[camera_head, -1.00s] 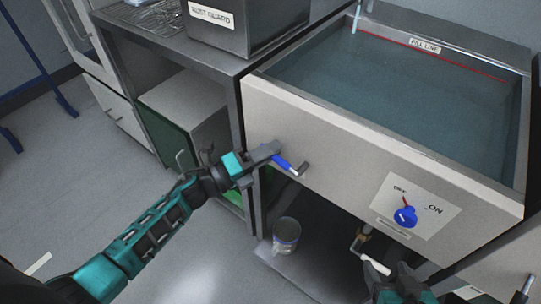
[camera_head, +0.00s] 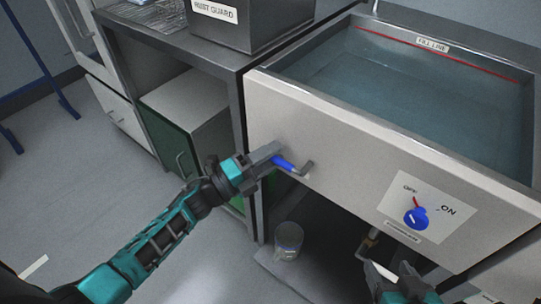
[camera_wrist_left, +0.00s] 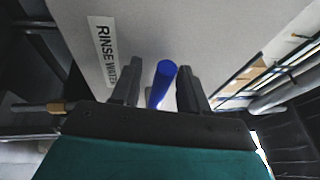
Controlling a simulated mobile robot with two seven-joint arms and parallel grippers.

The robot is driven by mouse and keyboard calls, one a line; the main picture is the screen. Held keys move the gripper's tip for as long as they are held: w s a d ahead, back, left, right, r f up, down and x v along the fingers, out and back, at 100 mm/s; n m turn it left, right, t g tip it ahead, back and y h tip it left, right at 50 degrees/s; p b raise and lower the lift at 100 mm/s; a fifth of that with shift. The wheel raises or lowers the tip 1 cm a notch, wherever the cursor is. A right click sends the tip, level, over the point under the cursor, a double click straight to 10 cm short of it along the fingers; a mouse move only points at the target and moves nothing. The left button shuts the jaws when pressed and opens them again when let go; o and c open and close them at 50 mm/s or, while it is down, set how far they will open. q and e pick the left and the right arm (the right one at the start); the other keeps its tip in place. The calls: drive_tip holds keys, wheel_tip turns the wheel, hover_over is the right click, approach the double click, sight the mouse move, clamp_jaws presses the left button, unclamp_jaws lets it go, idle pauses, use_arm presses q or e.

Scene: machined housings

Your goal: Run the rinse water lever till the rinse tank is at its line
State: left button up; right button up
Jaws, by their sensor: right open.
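The rinse tank (camera_head: 262,110) is a large steel basin holding water (camera_head: 420,95). A red line with a FILL LINE label (camera_head: 432,45) runs along its back wall. The water surface lies close below the line; the exact gap is hard to tell. No stream shows under the spout (camera_head: 374,6). The blue-gripped rinse water lever (camera_head: 285,163) is on the tank's front. My left gripper (camera_head: 272,157) is at it. In the left wrist view the blue grip (camera_wrist_left: 160,84) stands between the parted fingers, with gaps visible. My right gripper (camera_head: 398,272) is open, low at the right.
A blue knob (camera_head: 416,218) with a red pointer near OFF is on the tank front. A can (camera_head: 288,240) stands on the shelf below. A labelled grey box (camera_head: 240,28) sits on the left bench.

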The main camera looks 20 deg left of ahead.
use_arm(q)
drive_tip(key=shift+a, duration=0.1)
drive_tip(key=v, duration=1.2)
drive_tip(key=shift+s+a, duration=0.2)
drive_tip(key=shift+s, duration=0.15)
drive_tip(key=shift+f, duration=0.1)
idle(1.2)
drive_tip(key=s+d+n+g+y+p, duration=0.2)
drive_tip(key=s+n+y+p, duration=0.1)
drive_tip(key=n, duration=0.9)
drive_tip(key=s+d+n+g+y+p, duration=0.2)
drive_tip(key=n+y+p, duration=0.4)
drive_tip(key=n, duration=0.6)
drive_tip(key=shift+s+d+y, duration=0.45)
drive_tip(key=shift+s+y, duration=0.55)
drive_tip(key=shift+s, duration=0.1)
use_arm(e)
drive_tip(key=s+d+r, duration=0.1)
drive_tip(key=d+r, duration=0.2)
drive_tip(key=r, duration=0.2)
drive_tip(key=shift+s+h, duration=0.2)
drive_tip(key=shift+h, duration=0.2)
drive_tip(key=shift+s+a, duration=0.1)
